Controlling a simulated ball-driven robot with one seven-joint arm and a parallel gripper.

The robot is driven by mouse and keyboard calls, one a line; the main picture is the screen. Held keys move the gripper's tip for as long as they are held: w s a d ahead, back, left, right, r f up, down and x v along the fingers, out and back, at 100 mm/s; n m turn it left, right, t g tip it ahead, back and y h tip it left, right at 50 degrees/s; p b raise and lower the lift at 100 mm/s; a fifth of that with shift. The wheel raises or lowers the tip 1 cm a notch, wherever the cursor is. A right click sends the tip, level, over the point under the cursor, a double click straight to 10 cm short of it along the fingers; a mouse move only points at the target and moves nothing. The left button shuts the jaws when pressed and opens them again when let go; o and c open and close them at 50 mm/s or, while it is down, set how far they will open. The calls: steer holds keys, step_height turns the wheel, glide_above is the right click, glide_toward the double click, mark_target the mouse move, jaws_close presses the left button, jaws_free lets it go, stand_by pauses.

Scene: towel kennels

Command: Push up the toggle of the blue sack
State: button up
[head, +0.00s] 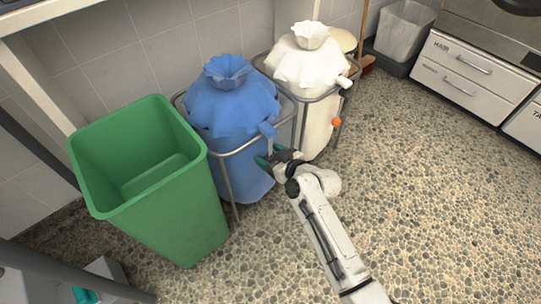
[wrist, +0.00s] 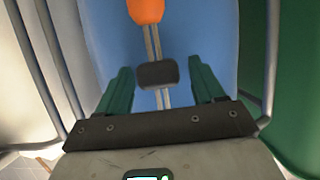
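The blue sack (head: 236,100) hangs gathered in a metal frame; its wall fills the middle of the wrist view (wrist: 100,30). A dark toggle (wrist: 157,74) sits on a pair of pale cords in front of the blue wall. An orange bead (wrist: 146,10) is on the cords at the picture's top. My gripper (wrist: 162,80) has green fingers apart, one on each side of the toggle, with a visible gap on both sides. In the head view my gripper (head: 266,160) is low at the sack's right front; the toggle is hidden there.
A green bin (head: 165,205) stands left of the blue sack. A white sack (head: 310,65) in its own frame stands behind right, with an orange bead (head: 336,122). Metal frame bars (wrist: 272,60) flank my gripper. Pebbled floor to the right is clear.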

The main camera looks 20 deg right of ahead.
mark_target(263, 143)
jaws_close()
stand_by(0.4)
steer(key=shift+r+p, duration=1.7)
steer(key=shift+r, duration=0.4)
steer(key=shift+o, duration=0.2)
jaws_free()
steer(key=p+v, duration=0.3)
steer(key=v, duration=0.8)
